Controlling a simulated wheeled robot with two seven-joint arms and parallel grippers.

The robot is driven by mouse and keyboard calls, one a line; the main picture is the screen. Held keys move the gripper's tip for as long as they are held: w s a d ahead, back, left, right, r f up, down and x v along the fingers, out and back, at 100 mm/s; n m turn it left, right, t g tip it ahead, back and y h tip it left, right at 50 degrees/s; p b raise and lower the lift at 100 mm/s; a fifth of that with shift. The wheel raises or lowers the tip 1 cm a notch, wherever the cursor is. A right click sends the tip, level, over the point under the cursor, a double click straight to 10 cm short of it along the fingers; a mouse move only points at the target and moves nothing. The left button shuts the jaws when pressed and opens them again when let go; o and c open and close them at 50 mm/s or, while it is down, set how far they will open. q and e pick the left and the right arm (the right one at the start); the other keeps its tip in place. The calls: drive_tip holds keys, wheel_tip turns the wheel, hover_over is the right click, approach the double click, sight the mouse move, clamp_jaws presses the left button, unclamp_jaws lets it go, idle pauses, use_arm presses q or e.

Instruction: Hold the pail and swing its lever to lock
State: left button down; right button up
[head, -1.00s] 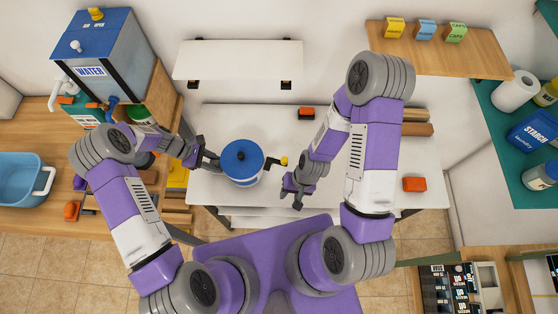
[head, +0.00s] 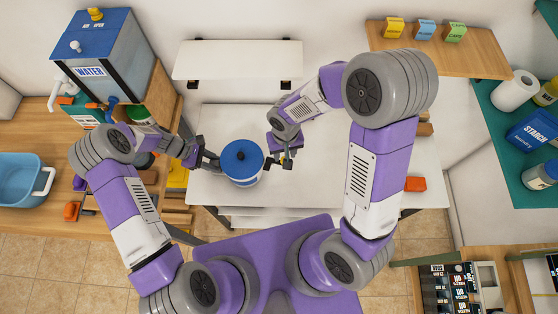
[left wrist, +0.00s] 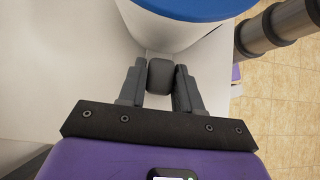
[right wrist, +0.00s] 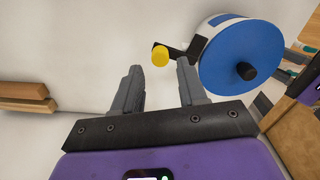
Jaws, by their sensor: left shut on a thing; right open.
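The pail (head: 240,177) is white with a blue lid (head: 243,158) and a dark knob, and stands upright on the white table. My left gripper (head: 213,162) is at its left side. In the left wrist view the left gripper (left wrist: 160,80) is shut on a dark grey block-like grip (left wrist: 160,75) beside the pail's wall. The lever's yellow knob (right wrist: 160,56) and dark arm stick out from the pail in the right wrist view. My right gripper (right wrist: 160,80) is open, with the yellow knob just past its fingertips, apparently not touching. In the head view the right gripper (head: 285,160) partly hides the lever.
The white table (head: 330,185) is clear in front and to the right of the pail. A white shelf (head: 238,60) is on the wall behind. An orange block (head: 414,184) lies at the table's right. A water tank (head: 105,55) stands at the back left.

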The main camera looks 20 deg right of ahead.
sight(275, 163)
drive_tip(key=shift+f, duration=2)
clamp_jaws()
drive_tip(key=shift+s+a+m, duration=0.25)
drive_tip(key=shift+s+m, duration=0.1)
drive_tip(key=shift+m, duration=0.55)
drive_tip(key=m, duration=0.2)
drive_tip(key=s+a+m, duration=0.1)
drive_tip(key=m, duration=0.1)
drive_tip(key=a+m, duration=0.1)
drive_tip(key=m, duration=0.1)
drive_tip(key=shift+s, duration=0.25)
drive_tip(key=shift+a, duration=0.1)
